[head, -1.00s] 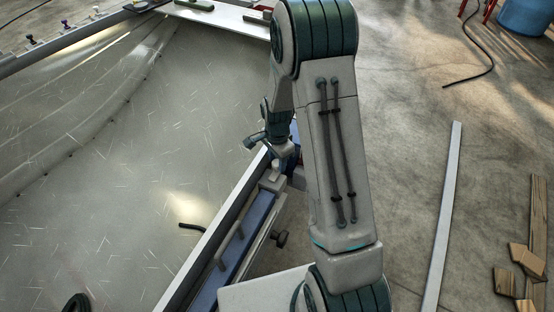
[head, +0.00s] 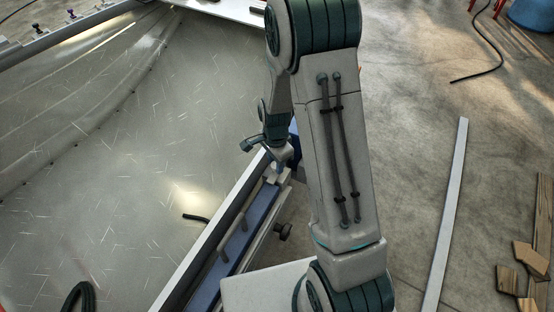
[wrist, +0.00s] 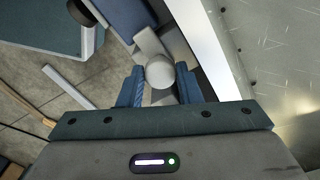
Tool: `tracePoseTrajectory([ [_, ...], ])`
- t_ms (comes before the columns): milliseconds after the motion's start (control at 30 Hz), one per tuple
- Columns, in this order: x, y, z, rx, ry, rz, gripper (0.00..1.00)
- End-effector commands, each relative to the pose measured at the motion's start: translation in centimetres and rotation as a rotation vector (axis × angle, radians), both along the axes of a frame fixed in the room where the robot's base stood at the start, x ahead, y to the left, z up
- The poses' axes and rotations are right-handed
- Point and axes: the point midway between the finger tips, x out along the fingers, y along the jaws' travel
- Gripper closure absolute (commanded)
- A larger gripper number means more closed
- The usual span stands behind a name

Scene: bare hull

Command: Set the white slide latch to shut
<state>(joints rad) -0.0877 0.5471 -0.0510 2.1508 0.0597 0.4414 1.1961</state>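The white slide latch shows in the wrist view as a round pale knob (wrist: 160,73) on a light block, beside the blue rail. My gripper (wrist: 160,87) is open, with one blue finger on each side of the knob. The gaps are narrow, and I cannot tell whether either finger touches it. In the head view my gripper (head: 281,154) is low over the latch's light block (head: 272,178), at the upper end of the blue rail. My wrist and fingers hide most of the knob there.
The blue rail (head: 251,222) carries pale bars, and a dark round knob (head: 284,231) sticks out on its right side. The grey hull floor (head: 110,190) lies to the left, with a short black hose (head: 196,217). A long pale strip (head: 448,210) lies on the concrete right.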

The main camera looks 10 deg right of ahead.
Motion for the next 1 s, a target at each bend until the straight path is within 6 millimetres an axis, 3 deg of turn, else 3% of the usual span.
tracePoseTrajectory([
  [300,-0.2,0.0,0.0,0.001,0.005,0.0,0.61],
  [433,-0.1,0.0,1.1,0.001,0.003,0.0,0.61],
  [800,-0.1,0.2,9.1,0.002,0.0,0.005,0.61],
  [1000,-0.1,0.2,12.4,0.002,0.003,0.004,0.61],
])
